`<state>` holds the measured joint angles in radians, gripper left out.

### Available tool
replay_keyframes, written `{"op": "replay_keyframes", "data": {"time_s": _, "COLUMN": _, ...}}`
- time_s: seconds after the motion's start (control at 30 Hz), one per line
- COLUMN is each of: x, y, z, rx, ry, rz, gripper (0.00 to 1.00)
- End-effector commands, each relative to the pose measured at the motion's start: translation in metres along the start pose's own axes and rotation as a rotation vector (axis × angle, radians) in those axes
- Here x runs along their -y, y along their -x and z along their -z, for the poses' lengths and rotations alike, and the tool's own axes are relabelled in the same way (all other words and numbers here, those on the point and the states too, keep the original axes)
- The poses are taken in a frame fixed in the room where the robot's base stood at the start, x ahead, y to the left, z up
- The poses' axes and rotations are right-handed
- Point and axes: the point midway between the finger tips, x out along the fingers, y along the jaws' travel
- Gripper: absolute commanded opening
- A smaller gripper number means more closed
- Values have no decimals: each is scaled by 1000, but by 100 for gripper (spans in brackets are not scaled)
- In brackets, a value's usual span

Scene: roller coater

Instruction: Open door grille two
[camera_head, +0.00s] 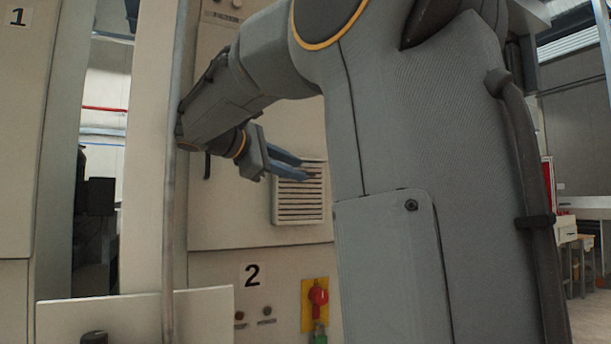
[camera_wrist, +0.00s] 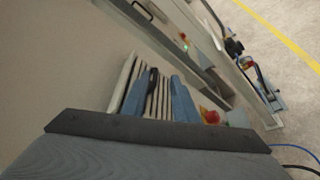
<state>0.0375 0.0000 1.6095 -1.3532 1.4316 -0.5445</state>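Door grille two, a pale slatted vent (camera_head: 301,208), is on the beige cabinet panel above the black number 2 (camera_head: 252,275). It also shows slanted in the wrist view (camera_wrist: 164,98). My gripper (camera_head: 304,169) has two blue fingers spread apart, in front of the grille's upper part in the head view. I cannot tell how far the fingertips are from the grille. My fingers hide part of the slats.
Below the grille, a red knob (camera_head: 318,295) sits on a yellow plate, with small buttons beside the number. A cabinet marked 1 (camera_head: 18,17) stands at the left. A pale panel (camera_head: 135,318) is at the lower left. My arm blocks the right-centre.

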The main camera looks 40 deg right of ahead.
Motion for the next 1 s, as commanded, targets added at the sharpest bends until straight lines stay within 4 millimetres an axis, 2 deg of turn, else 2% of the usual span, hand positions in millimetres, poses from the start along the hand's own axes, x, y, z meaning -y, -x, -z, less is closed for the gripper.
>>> {"op": "replay_keyframes", "data": {"time_s": 0.17, "x": -3, "y": -1, "z": -3, "rx": 6, "ry": 0, "rz": -4, "gripper": 26}}
{"op": "replay_keyframes", "data": {"time_s": 0.27, "x": -4, "y": -8, "z": -3, "rx": 6, "ry": 1, "rz": -5, "gripper": 26}}
{"op": "replay_keyframes", "data": {"time_s": 0.7, "x": -4, "y": -66, "z": -3, "rx": 5, "ry": 0, "rz": -6, "gripper": 26}}
{"op": "replay_keyframes", "data": {"time_s": 1.0, "x": -3, "y": -74, "z": -2, "rx": 4, "ry": 0, "rz": -5, "gripper": 26}}
